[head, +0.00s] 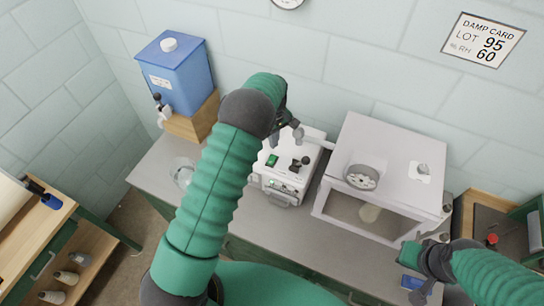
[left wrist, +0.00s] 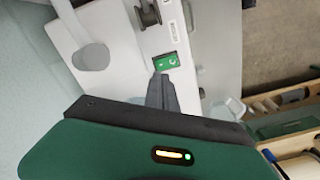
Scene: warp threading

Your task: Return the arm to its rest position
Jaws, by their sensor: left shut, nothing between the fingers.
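My left arm reaches up the middle of the head view. In the left wrist view the fingers (left wrist: 161,88) are closed together and empty, pointing towards the machine's green switch (left wrist: 166,62). I cannot tell whether they touch the machine. My right gripper (head: 422,292) hangs low at the right, near the bench's front edge. Its fingers are too small to judge.
A blue water tank (head: 178,75) on a wooden block stands at the back left, with a glass jar (head: 182,170) in front. A white open-fronted box (head: 383,158) stands right of the machine. A wooden shelf (head: 22,235) is at the far left. Bare bench (head: 300,236) shows in front.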

